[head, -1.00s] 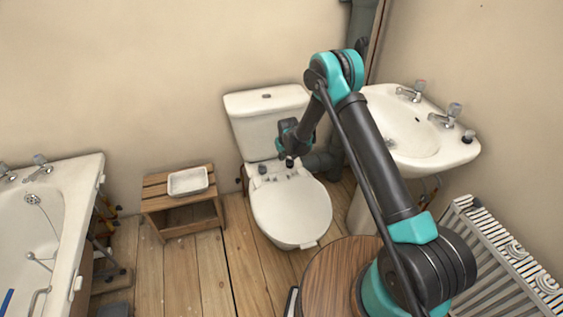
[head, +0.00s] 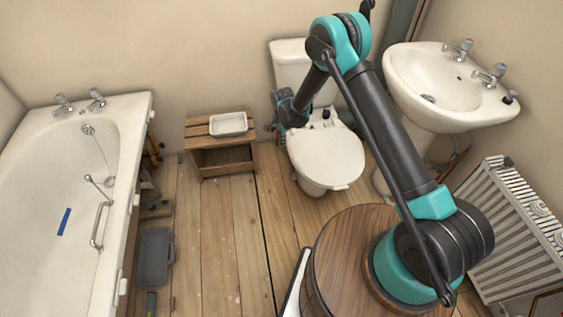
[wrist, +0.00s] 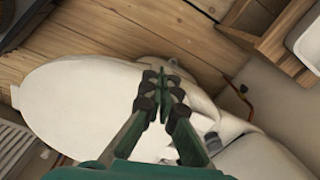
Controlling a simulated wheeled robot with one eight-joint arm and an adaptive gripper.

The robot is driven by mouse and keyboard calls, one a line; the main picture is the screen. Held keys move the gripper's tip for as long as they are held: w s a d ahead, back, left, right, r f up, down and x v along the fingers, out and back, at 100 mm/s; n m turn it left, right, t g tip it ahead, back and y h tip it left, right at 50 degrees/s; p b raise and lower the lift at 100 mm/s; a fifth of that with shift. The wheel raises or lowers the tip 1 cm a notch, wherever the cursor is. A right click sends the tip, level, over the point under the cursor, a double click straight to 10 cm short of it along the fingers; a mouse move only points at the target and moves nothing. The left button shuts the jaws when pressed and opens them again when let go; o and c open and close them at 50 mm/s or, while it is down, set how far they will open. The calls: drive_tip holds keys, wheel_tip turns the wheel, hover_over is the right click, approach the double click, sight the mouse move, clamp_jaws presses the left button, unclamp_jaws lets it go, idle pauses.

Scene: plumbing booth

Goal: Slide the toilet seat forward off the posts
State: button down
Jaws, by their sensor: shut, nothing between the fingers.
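The toilet seat (head: 327,152) is white, with its lid down on the toilet bowl (head: 318,187). It also fills the left middle of the wrist view (wrist: 80,105). A small dark post (head: 326,114) stands at the seat's rear, before the cistern (head: 290,62); the other post is hidden or unclear behind my arm. My gripper (head: 272,128) is at the rear left of the seat in the head view. In the wrist view my gripper (wrist: 163,82) is shut and empty, its fingertips in front of the seat's edge. Whether it touches the seat I cannot tell.
A wooden stool (head: 222,157) with a white dish (head: 228,123) stands left of the toilet. The bathtub (head: 130,160) is at the left, the basin (head: 450,95) and radiator (head: 510,220) at the right. Wooden floor (head: 225,230) is free before the stool.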

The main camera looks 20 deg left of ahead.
wheel_tip(320, 180, down, 11)
drive_tip(key=s+m, duration=0.1)
drive_tip(key=s, duration=0.1)
drive_tip(key=shift+w+d+r, duration=0.2)
drive_tip(key=shift+w+d, duration=0.4)
drive_tip(key=shift+w, duration=0.15)
drive_tip(key=shift+w+d+r, duration=0.2)
drive_tip(key=shift+w+d, duration=0.4)
drive_tip(key=shift+w, duration=0.1)
drive_tip(key=shift+w+d, duration=0.55)
drive_tip(key=shift+d, duration=0.05)
drive_tip(key=shift+s+a, duration=0.1)
drive_tip(key=shift+a, duration=0.05)
